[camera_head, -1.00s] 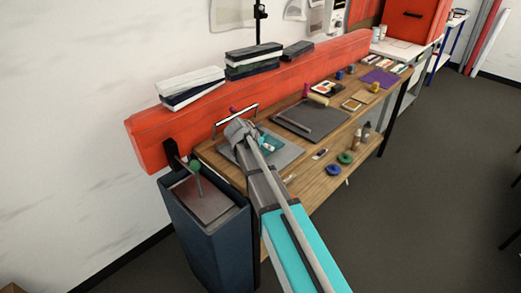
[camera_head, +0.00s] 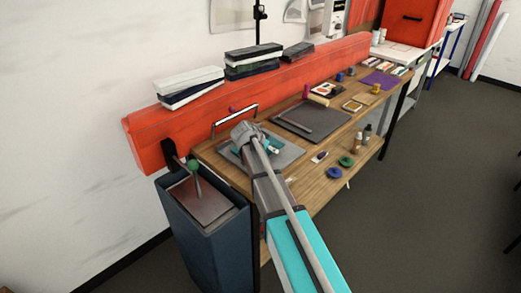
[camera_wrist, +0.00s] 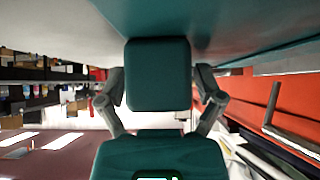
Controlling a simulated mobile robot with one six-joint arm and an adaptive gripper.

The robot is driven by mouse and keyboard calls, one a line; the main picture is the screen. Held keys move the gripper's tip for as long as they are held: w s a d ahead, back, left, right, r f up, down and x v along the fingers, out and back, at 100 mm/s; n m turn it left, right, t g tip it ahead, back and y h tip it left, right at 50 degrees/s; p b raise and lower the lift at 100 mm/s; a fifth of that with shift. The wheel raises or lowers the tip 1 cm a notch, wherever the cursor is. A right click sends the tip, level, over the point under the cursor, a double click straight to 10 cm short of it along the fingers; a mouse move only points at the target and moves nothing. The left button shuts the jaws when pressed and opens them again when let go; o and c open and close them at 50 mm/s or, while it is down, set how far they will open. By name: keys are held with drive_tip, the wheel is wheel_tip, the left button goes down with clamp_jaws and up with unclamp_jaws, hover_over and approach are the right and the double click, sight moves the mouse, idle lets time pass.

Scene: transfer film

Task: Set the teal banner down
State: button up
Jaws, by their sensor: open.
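A teal sheet, which appears to be the banner (camera_head: 229,158), lies on a grey mat (camera_head: 288,155) at the near end of the wooden bench. My arm covers part of it. In the wrist view a broad teal surface (camera_wrist: 235,18) fills the top, very close to my gripper (camera_wrist: 160,78). The two grey fingers stand wide apart on either side of the dark teal palm, with nothing seen clamped between them. In the head view my wrist is over the mat and hides the fingertips. Whether the fingers touch the sheet cannot be told.
A long red beam (camera_head: 280,82) runs behind the bench (camera_head: 319,187), with dark and white boxes (camera_head: 190,83) on top. A navy bin (camera_head: 213,235) stands at the bench's near end. A dark board (camera_head: 308,122) lies farther along.

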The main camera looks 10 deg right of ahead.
clamp_jaws()
idle(0.4)
drive_tip(key=shift+r, duration=0.1)
drive_tip(key=shift+r+p, duration=0.9)
drive_tip(key=shift+p, duration=0.15)
drive_tip(key=s+r+p, duration=1.1)
drive_tip(key=s, duration=0.3)
drive_tip(key=shift+a, duration=0.35)
